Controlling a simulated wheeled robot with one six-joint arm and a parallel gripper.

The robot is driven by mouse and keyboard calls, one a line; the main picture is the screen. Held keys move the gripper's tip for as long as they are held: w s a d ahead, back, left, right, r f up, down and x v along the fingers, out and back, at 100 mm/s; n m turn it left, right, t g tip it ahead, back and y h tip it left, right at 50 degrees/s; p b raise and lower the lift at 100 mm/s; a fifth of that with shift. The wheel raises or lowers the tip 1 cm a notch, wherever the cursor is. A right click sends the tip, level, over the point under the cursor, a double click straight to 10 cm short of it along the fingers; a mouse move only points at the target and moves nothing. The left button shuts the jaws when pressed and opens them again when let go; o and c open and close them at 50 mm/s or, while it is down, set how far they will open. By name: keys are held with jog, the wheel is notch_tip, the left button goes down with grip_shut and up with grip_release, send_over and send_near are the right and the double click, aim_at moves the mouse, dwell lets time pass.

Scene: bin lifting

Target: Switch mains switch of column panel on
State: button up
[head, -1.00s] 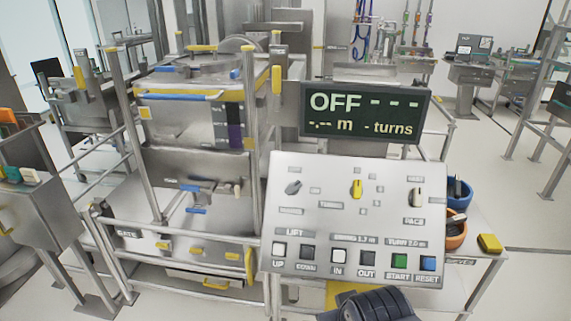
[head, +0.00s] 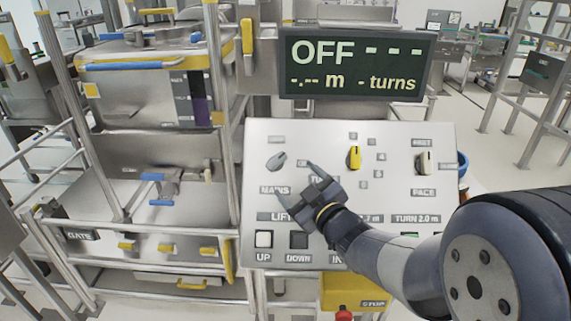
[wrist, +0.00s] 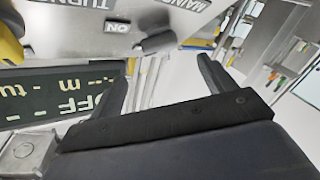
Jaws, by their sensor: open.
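The column panel (head: 350,205) is a pale sloped board with knobs and buttons. The mains switch (head: 277,161) is a grey rotary knob at its upper left, above the MAINS label, with its handle tilted. My gripper (head: 297,184) is open, just below and right of the switch and in front of the panel. In the wrist view the switch (wrist: 157,43) shows beyond and between the open fingers, apart from them, beside the ON label (wrist: 118,27). The display (head: 355,65) above the panel reads OFF with dashes.
UP (head: 263,240) and DOWN (head: 299,240) buttons lie below my gripper. A yellow STOP box (head: 352,291) hangs beneath. A railed steel machine stands left.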

aim_at(278, 163)
jog(key=p+x, duration=0.2)
jog(key=x, duration=0.8)
jog(key=shift+w+a, duration=0.15)
jog(key=shift+w, duration=0.2)
jog(key=shift+c, duration=0.6)
jog(key=c, duration=0.9)
jog(key=shift+o, duration=0.2)
